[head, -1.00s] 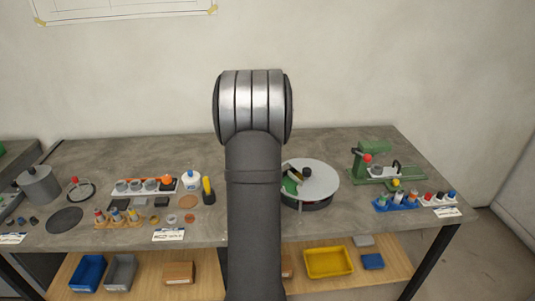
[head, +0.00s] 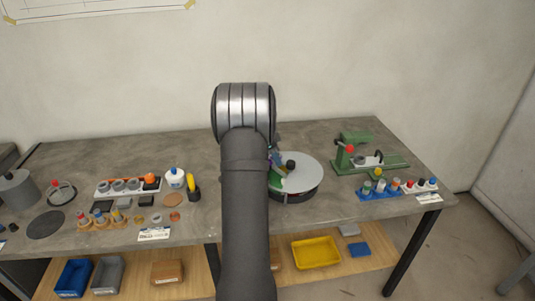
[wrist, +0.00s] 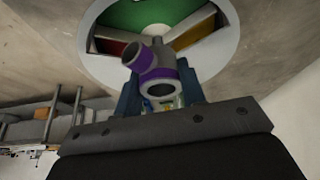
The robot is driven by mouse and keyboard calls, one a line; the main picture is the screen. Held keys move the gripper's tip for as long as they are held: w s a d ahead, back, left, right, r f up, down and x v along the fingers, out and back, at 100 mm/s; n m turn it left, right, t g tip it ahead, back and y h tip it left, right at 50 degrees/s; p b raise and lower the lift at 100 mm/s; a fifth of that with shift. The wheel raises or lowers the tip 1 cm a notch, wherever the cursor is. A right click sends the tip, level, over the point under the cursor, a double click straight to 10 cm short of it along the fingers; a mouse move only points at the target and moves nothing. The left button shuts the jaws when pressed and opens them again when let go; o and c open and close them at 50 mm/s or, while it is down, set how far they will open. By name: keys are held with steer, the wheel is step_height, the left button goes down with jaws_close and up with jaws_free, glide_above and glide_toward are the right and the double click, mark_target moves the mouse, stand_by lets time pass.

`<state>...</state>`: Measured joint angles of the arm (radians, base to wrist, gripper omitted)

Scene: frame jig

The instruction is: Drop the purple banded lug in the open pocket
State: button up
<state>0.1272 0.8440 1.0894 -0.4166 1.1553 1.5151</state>
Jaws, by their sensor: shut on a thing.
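The purple banded lug (wrist: 155,75) is a grey tubular piece with purple bands, held between the two blue-grey fingers of my gripper (wrist: 160,92) in the wrist view. Past it is a round holder with a pale rim (wrist: 88,45). Grey dividers part its inside into a green pocket (wrist: 140,14), a red one (wrist: 110,46) and an orange one (wrist: 192,36). The lug overlaps the holder in this view; I cannot tell its height above it. In the head view the holder has a pale cover (head: 305,173) with a black knob; my arm hides most of my gripper.
A green machine (head: 370,160) and a blue rack with small coloured pieces (head: 375,195) stand to the right. A white tray (head: 128,188), a glue bottle (head: 175,178) and a yellow-handled tool (head: 193,186) are on the left. Bare bench (head: 325,145) shows behind the holder.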

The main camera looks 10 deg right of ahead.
steer(key=shift+m, duration=0.3)
steer(key=shift+d+f, duration=0.2)
steer(key=shift+f, duration=2.4)
steer(key=shift+f, duration=0.1)
steer(key=shift+f, duration=1.05)
steer(key=o, duration=1.3)
step_height(320, 180, up, 9)
steer(key=shift+f, duration=0.15)
